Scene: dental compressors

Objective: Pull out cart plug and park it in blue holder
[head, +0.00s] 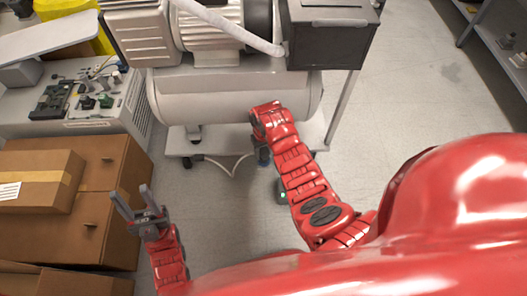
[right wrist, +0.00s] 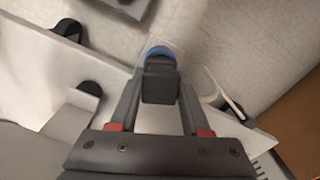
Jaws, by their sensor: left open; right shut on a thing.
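The cart (head: 245,140) carries a compressor with a pale tank (head: 230,95). My right gripper (right wrist: 158,95) is shut on a dark grey block, seemingly the plug (right wrist: 160,84), at the cart's near edge. A rounded blue piece (right wrist: 160,52), perhaps the blue holder, shows right beyond the block; I cannot tell whether they touch or are joined. A dark bluish thing (head: 263,156) shows beside my right forearm in the head view, where the arm hides the fingertips. A white cable (head: 225,167) hangs under the cart edge. My left gripper (head: 131,205) is open and empty, away from the cart.
Cardboard boxes (head: 90,205) stand at the left, near my left gripper. A grey bench unit (head: 70,105) with small parts stands behind them. A shelf (head: 500,60) is at the far right. The floor (head: 420,95) right of the cart is clear.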

